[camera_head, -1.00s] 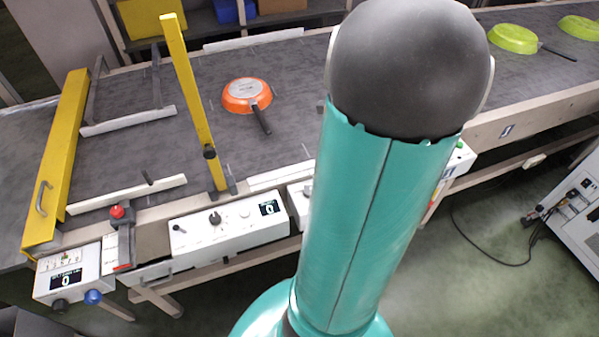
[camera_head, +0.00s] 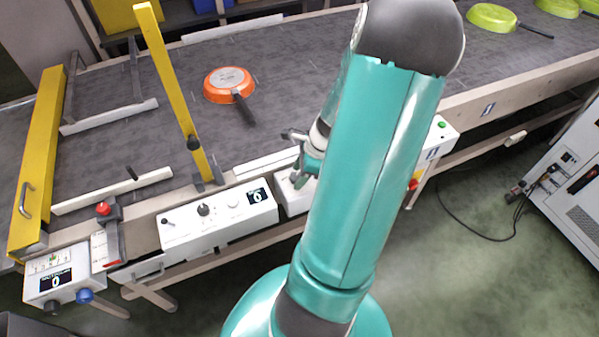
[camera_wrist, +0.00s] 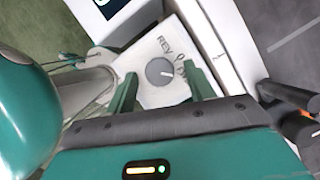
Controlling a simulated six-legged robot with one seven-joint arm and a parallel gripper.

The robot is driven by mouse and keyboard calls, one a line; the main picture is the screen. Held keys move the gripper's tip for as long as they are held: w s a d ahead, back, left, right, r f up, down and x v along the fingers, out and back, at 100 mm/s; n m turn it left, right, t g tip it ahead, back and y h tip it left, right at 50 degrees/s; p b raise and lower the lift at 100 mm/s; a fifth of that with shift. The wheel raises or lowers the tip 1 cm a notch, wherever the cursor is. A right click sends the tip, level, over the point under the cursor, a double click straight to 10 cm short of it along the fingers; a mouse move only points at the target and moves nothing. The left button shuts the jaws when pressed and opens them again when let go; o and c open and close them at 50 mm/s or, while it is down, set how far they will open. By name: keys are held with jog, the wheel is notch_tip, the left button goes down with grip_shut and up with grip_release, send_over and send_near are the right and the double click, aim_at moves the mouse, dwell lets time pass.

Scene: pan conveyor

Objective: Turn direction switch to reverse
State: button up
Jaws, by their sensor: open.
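The direction switch (camera_wrist: 160,72) is a round grey knob on a white panel, with REV, 0 and a partly hidden third label around its upper right. A small light mark shows on the knob's right side; I cannot tell exactly which label it points to. My gripper (camera_wrist: 160,75) is open, with one green finger left of the knob and one right of it. Whether the fingers touch it is unclear. In the head view my gripper (camera_head: 300,165) is partly hidden by my arm, above a white control box (camera_head: 292,200) at the conveyor's front edge.
The conveyor (camera_head: 120,150) carries an orange pan (camera_head: 229,84); green pans (camera_head: 492,17) are at the far right. Another control box (camera_head: 220,218) with a display is left of my gripper. A yellow bar (camera_head: 172,90) rises nearby. A white cabinet (camera_head: 570,160) stands at right.

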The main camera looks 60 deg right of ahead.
jog(key=shift+f, duration=0.1)
jog(key=c, duration=1)
jog(key=shift+o, duration=0.2)
